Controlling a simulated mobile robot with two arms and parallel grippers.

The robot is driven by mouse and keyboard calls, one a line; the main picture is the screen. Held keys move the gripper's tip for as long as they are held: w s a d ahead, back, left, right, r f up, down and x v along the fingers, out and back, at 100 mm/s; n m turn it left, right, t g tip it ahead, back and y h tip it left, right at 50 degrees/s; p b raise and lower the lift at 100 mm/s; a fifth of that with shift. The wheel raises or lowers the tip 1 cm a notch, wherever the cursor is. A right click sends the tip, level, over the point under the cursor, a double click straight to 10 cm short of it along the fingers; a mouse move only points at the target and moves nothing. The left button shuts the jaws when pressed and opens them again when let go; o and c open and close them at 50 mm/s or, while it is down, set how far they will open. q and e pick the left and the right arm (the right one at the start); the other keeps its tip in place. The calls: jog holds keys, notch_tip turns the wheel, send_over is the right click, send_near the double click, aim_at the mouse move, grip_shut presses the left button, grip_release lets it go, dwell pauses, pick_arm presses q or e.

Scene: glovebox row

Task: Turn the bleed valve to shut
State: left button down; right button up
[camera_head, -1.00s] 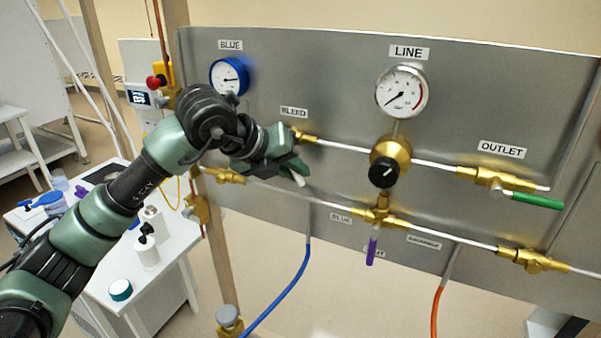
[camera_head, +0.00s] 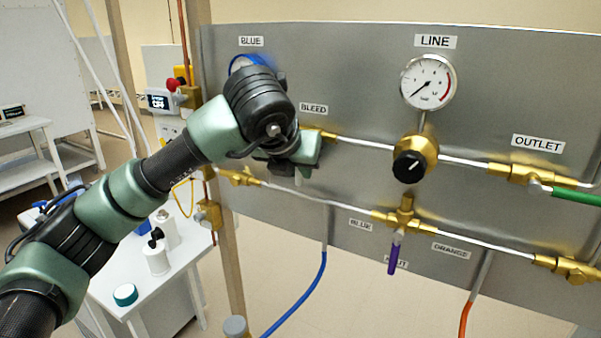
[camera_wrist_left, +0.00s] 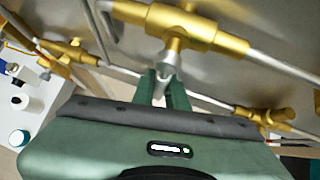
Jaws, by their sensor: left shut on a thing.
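The bleed valve is a brass fitting (camera_head: 327,135) just below the BLEED label (camera_head: 313,108) in the head view. My left gripper (camera_head: 303,165) is at this valve, and my wrist and fingers hide most of its handle there. In the left wrist view the brass valve body (camera_wrist_left: 180,28) is straight ahead, with a pale handle (camera_wrist_left: 160,88) coming from its stem toward me. The green fingers of my left gripper (camera_wrist_left: 161,94) are shut on this handle, one on each side. My right gripper is not in view.
The line regulator's black knob (camera_head: 409,167) and the LINE gauge (camera_head: 428,81) are to the right. The outlet valve's green handle (camera_head: 578,194) and a purple handle (camera_head: 394,254) stick out from the pipes. A white table (camera_head: 180,262) stands at lower left.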

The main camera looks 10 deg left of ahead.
pick_arm(q)
jog(key=shift+f, duration=0.15)
jog(key=c, duration=1.4)
grip_release()
jog(key=shift+c, duration=0.2)
jog(key=shift+s+r, duration=0.25)
jog(key=shift+r, duration=0.1)
jog(key=b+v, duration=0.2)
jog(key=v, duration=0.5)
jog(key=shift+a, duration=0.1)
